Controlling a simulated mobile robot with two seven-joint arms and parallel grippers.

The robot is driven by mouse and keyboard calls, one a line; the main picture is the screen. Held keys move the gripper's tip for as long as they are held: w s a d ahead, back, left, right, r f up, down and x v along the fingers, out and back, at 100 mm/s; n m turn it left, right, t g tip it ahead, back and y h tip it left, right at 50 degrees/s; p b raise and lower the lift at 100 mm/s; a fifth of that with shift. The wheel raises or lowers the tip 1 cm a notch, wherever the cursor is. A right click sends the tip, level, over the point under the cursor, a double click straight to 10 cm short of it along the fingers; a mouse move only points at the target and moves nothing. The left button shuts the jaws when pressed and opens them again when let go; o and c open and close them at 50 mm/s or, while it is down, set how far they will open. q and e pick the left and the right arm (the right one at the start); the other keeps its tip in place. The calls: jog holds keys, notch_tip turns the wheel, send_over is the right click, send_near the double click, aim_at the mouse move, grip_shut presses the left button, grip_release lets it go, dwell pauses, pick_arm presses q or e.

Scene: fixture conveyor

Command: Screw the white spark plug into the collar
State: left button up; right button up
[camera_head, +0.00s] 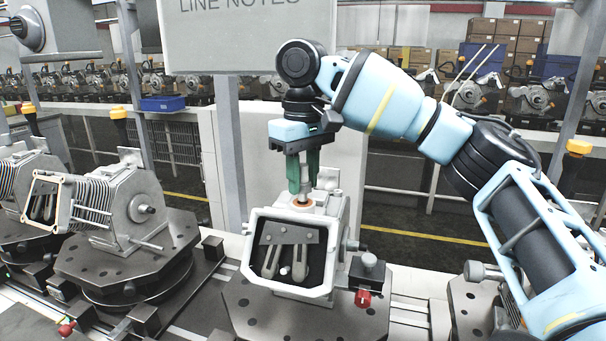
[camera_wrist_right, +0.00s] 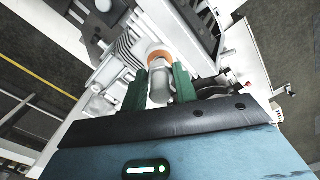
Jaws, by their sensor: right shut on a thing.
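My right gripper (camera_head: 304,175) points straight down over the engine fixture (camera_head: 338,207) in the middle of the head view. Its green fingers are shut on the white spark plug (camera_head: 305,196), which stands upright between them. The plug's lower end is at the orange-brown collar (camera_head: 302,204) on top of the fixture; how deep it sits cannot be told. In the right wrist view the gripper (camera_wrist_right: 160,88) holds the plug (camera_wrist_right: 159,88) in line with the collar (camera_wrist_right: 159,58). My left gripper is not in view.
A second fixture (camera_head: 128,208) stands on a round turntable (camera_head: 130,268) at the left. A red knob (camera_head: 363,298) sticks up at the front right of the middle fixture. A sign board (camera_head: 248,30) hangs behind. A blue bin (camera_head: 162,103) stands at the back left.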

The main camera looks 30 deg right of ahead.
jog(key=shift+f, duration=1)
dwell(1.0)
jog(key=m, duration=0.4)
jog(key=shift+m, duration=0.4)
jog(key=m, duration=0.5)
jog(key=m, duration=1)
